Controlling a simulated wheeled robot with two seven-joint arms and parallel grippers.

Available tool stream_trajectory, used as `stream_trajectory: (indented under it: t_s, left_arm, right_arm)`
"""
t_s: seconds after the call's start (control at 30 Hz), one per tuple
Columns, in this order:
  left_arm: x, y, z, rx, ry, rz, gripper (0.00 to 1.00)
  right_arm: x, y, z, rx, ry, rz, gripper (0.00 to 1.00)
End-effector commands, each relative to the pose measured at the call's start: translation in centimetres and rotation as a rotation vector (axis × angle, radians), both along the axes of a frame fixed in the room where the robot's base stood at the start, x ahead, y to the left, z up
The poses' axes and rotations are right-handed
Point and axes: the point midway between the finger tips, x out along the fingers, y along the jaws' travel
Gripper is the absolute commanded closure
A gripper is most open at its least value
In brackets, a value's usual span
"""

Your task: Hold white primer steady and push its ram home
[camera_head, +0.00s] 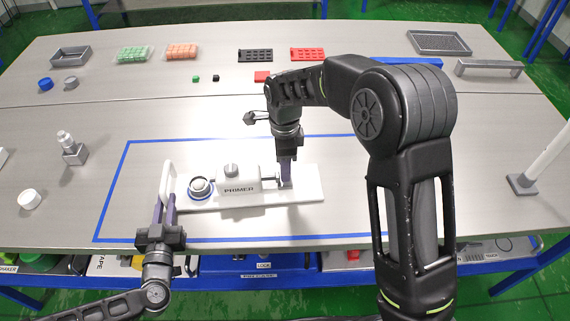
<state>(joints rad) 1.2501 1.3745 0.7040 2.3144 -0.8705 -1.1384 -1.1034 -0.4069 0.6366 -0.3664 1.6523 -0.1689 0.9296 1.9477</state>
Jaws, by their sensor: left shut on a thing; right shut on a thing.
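The white primer (239,187), a block labelled PRIMER with a grey knob on top, sits on a white base plate (305,195) inside a blue outline on the table. Its ram (270,179), a short rod, sticks out of the block's right side. My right gripper (286,178) points down and is shut at the ram's outer end; its fingers hide most of that end. My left gripper (165,203) is shut on the white upright handle (167,180) at the plate's left end. A round grey port with a blue ring (200,188) lies between the handle and block.
My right arm covers the table's right middle. A grey post (74,149) and white cap (29,199) stand at left. Behind are green blocks (134,54), orange blocks (181,50), a black rack (255,56) and a red rack (307,54). A white pole (545,158) stands right.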

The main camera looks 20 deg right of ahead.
Motion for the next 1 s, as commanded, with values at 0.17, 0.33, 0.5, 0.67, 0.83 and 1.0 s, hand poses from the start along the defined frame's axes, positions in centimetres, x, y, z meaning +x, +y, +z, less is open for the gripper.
stream_trajectory:
  t_s: [0.17,0.33,0.5,0.67,0.83,1.0]
  left_arm:
    - [0.0,-0.1,0.0,0.001,0.0,-0.002,1.0]
    - [0.0,-0.1,0.0,0.0,0.0,-0.004,1.0]
    - [-0.1,-0.2,0.0,0.0,0.0,-0.007,1.0]
    - [-0.1,-0.3,0.0,-0.001,0.001,-0.007,1.0]
    - [-0.1,-0.2,0.0,-0.001,0.0,-0.005,1.0]
    - [0.0,-0.2,0.0,-0.001,0.001,-0.004,1.0]
  right_arm:
    - [0.5,2.8,0.1,0.002,-0.003,0.004,1.0]
    - [0.6,3.8,0.1,0.004,-0.002,0.001,1.0]
    - [0.6,3.8,0.1,0.006,-0.001,0.002,1.0]
    - [0.6,3.8,0.1,0.005,-0.001,0.001,0.48]
    - [0.6,3.7,0.0,0.003,-0.001,0.001,0.38]
    - [0.6,3.6,0.0,0.002,0.0,0.0,0.38]
